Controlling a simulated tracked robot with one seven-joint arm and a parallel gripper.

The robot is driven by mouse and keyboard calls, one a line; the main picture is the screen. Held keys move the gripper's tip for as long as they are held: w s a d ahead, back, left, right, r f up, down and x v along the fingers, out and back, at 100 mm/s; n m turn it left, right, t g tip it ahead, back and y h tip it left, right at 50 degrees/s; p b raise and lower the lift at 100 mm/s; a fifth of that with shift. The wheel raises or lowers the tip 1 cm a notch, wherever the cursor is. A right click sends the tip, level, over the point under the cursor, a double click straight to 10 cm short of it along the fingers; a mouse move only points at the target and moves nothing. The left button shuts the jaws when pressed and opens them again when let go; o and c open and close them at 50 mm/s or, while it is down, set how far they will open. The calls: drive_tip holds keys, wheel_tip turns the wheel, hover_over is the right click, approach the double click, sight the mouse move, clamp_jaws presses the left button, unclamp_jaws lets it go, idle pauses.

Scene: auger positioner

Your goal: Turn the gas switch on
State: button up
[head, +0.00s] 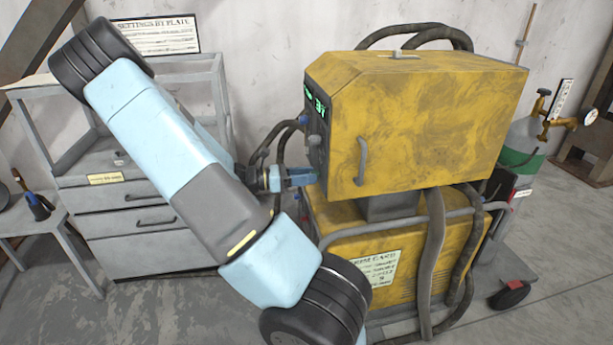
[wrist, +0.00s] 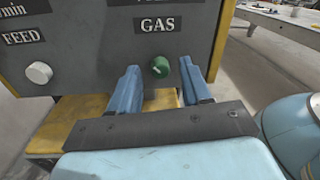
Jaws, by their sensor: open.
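The gas switch is a round green knob (wrist: 159,66) under the word GAS on a dark panel (wrist: 95,45) in the wrist view. My gripper (wrist: 160,78) is open, with one blue finger on each side of the knob. I cannot tell whether the fingers touch the knob or how deep they reach around it. In the head view my gripper (head: 303,176) is at the front face of the yellow welding machine (head: 420,120). The knob itself is not visible there.
A white knob (wrist: 39,73) marked FEED sits left on the panel. Dark hoses (head: 265,155) hang beside the machine's front. A grey drawer cabinet (head: 135,220) stands at the left, and a gas cylinder (head: 522,145) with a gauge stands at the right.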

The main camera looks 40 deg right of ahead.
drive_tip(key=shift+d, duration=0.1)
drive_tip(key=shift+c, duration=0.3)
clamp_jaws()
drive_tip(key=shift+m, duration=0.3)
drive_tip(key=shift+s+m+t, duration=0.1)
drive_tip(key=shift+m+t, duration=0.25)
drive_tip(key=shift+m, duration=3.75)
drive_tip(key=shift+s+m+t, duration=0.1)
drive_tip(key=shift+m+t, duration=0.25)
drive_tip(key=shift+m, duration=3.75)
drive_tip(key=shift+o, duration=0.3)
unclamp_jaws()
drive_tip(key=shift+r, duration=0.1)
